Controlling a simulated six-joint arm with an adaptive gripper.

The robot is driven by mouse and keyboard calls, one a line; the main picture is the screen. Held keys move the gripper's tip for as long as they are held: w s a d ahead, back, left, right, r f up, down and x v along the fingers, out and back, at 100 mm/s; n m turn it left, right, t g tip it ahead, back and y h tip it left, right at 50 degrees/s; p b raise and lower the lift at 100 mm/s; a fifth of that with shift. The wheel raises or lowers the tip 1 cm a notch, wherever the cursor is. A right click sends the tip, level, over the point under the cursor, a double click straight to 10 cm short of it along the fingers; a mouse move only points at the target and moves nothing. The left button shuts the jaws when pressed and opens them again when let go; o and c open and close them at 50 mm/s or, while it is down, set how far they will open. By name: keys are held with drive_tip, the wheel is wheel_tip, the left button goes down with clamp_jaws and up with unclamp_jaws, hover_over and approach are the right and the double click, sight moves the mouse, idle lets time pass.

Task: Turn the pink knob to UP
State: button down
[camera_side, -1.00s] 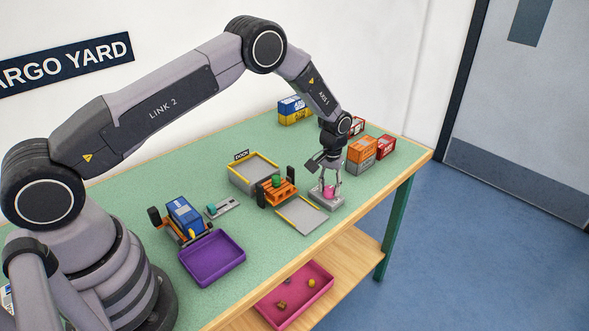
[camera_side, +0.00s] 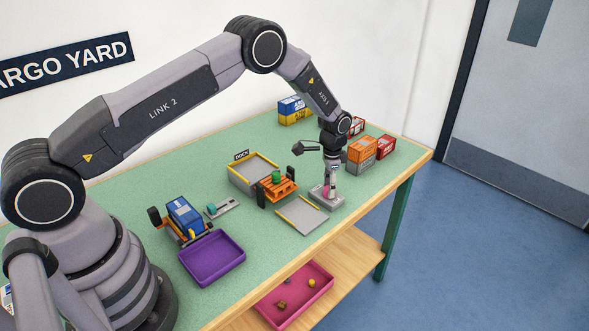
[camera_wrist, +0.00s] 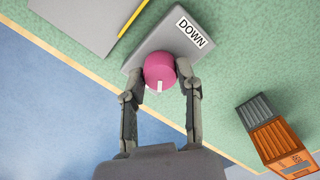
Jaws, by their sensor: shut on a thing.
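The pink knob (camera_wrist: 160,69) sits on a grey base plate (camera_wrist: 170,32) in the wrist view. A white mark on the knob's face points toward the bottom of the picture. A label reading DOWN (camera_wrist: 192,28) is on the plate, up and right of the knob. No UP label can be seen. My gripper (camera_wrist: 159,76) is shut on the knob, one finger on each side. In the side view my gripper (camera_side: 330,189) comes straight down onto the knob (camera_side: 328,192), which it partly hides, on the base plate (camera_side: 338,204) near the table's front edge.
Orange (camera_side: 362,150) and red (camera_side: 386,146) containers stand right of my gripper. A purple tray (camera_side: 212,258) lies farther left.

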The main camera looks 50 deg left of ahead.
drive_tip(key=m, duration=0.4)
drive_tip(key=shift+m, duration=1.8)
drive_tip(key=c, duration=0.8)
unclamp_jaws()
drive_tip(key=shift+o, duration=0.2)
wheel_tip(320, 180, up, 12)
